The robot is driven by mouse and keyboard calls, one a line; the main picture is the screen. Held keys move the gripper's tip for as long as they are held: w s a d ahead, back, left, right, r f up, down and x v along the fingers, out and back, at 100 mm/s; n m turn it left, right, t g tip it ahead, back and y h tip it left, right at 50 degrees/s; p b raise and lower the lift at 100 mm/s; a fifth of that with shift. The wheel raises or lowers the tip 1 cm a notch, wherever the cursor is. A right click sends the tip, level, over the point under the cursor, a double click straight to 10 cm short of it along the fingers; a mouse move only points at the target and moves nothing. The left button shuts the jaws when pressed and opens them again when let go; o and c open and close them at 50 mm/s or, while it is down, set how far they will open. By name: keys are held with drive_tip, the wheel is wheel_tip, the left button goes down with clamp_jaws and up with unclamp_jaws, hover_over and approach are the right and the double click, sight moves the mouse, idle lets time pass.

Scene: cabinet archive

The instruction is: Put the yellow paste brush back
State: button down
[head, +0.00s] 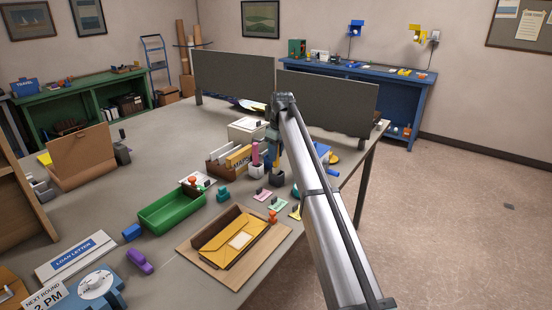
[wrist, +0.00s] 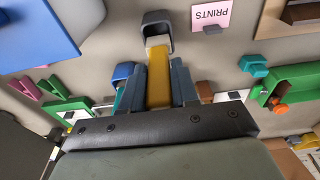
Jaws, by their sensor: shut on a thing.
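My gripper (head: 273,146) points down over the back right part of the big table. In the wrist view my gripper (wrist: 158,82) is shut on the yellow paste brush (wrist: 158,75), which lies between its two blue-grey fingers. The brush's pale tip points at a small dark grey cup (wrist: 157,19) and overlaps its opening; I cannot tell how deep it sits. In the head view a cup (head: 277,178) stands below the gripper, and the brush is mostly hidden by the fingers. A pink-handled brush (head: 255,153) stands in a cup (head: 257,171) just to the left.
A wooden file holder (head: 229,160) stands left of the cups. A green tray (head: 172,208) and a yellow envelope (head: 233,240) lie nearer. A pink PRINTS card (wrist: 211,14) lies beside the grey cup. Grey partition panels (head: 328,99) stand behind.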

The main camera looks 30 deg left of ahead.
drive_tip(key=shift+f, duration=1.1)
drive_tip(key=shift+f, duration=0.15)
drive_tip(key=c, duration=0.8)
unclamp_jaws()
drive_tip(key=shift+c, duration=0.2)
wheel_tip(320, 180, up, 14)
drive_tip(key=d, duration=0.2)
drive_tip(key=shift+f, duration=0.15)
